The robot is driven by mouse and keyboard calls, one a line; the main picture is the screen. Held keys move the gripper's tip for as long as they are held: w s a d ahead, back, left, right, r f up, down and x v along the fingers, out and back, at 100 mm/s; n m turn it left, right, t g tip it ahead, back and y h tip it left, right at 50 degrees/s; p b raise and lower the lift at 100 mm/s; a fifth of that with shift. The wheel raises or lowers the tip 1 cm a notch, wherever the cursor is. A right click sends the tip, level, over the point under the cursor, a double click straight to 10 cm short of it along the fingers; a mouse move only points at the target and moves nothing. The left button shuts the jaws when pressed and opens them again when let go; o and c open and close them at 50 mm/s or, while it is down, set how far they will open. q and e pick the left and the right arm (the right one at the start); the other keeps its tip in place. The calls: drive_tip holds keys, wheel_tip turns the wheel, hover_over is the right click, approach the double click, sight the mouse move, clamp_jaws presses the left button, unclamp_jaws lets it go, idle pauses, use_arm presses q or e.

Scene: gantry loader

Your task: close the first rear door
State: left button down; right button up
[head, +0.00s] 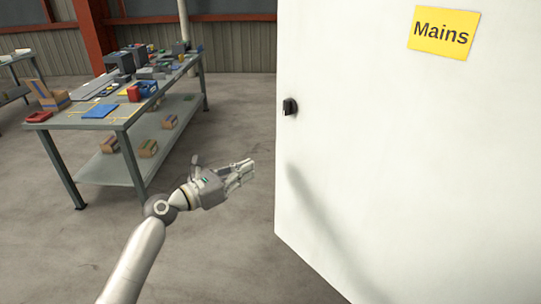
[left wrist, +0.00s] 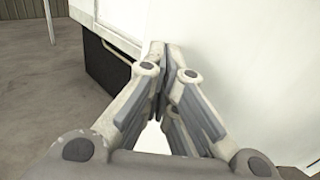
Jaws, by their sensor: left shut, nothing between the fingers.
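A large white door (head: 400,150) fills the right of the head view, with a yellow "Mains" sign (head: 444,33) and a small black latch (head: 289,107) near its left edge. My left gripper (head: 248,170) is shut and empty, to the left of the door's edge and below the latch. In the left wrist view the shut fingers (left wrist: 155,52) point toward a white surface. I cannot tell whether they touch it. My right gripper is in neither view.
A workbench (head: 90,122) with tools and boxes stands at the left, with a lower shelf (head: 115,170). Bare concrete floor (head: 215,240) lies between it and the door. The left wrist view shows a dark block with a bar handle (left wrist: 110,53).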

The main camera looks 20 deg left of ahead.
sight(281, 155)
use_arm(q)
drive_tip(key=p+x, duration=0.1)
drive_tip(key=x, duration=0.8)
drive_tip(key=shift+w+d, duration=0.25)
drive_tip(key=shift+w, duration=0.1)
